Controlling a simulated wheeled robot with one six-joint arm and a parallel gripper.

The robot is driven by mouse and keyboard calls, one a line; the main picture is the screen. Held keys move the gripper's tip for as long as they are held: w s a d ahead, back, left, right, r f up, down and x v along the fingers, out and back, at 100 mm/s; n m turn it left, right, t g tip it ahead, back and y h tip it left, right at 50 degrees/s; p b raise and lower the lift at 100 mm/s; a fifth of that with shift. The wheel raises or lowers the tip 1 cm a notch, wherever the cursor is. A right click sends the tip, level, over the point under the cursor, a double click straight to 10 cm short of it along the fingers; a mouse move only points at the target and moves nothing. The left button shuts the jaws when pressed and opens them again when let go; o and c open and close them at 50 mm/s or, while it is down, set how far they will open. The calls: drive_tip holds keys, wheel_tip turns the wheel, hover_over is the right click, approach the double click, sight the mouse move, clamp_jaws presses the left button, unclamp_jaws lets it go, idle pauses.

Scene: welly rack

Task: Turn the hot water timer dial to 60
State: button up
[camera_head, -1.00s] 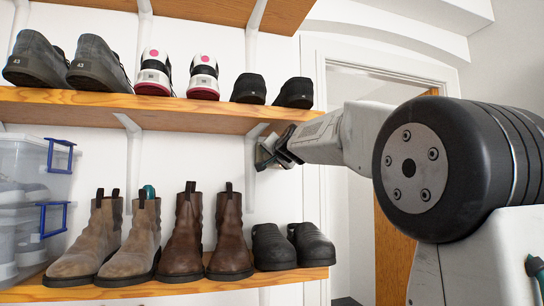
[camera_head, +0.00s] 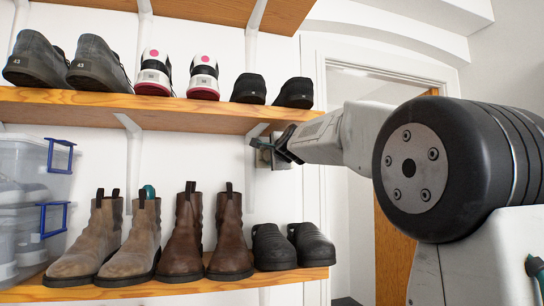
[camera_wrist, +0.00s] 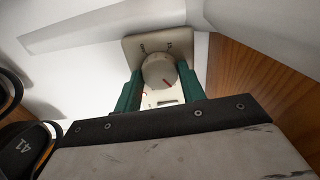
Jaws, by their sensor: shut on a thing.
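The hot water timer dial (camera_wrist: 159,71) is a round, pale knob on a beige wall plate (camera_wrist: 131,46), seen in the wrist view. It has a red mark near its lower edge, and the plate carries small dark markings too blurred to read surely. My gripper (camera_wrist: 157,88) has its two green fingers on either side of the dial, shut on it. In the head view my gripper (camera_head: 284,148) is at the wall under the upper shelf. The timer plate (camera_head: 264,155) shows partly behind it; the dial itself is hidden there.
The upper shelf (camera_head: 180,112) with several shoes runs just above my gripper. Black clogs (camera_head: 312,244) and brown boots (camera_head: 228,235) stand on the lower shelf below. A door frame (camera_head: 312,190) is to the right. A clear box (camera_head: 30,165) stands at far left.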

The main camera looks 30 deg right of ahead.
drive_tip(key=shift+m, duration=0.3)
drive_tip(key=shift+f, duration=0.1)
drive_tip(key=o, duration=1)
drive_tip(key=shift+v, duration=3.9)
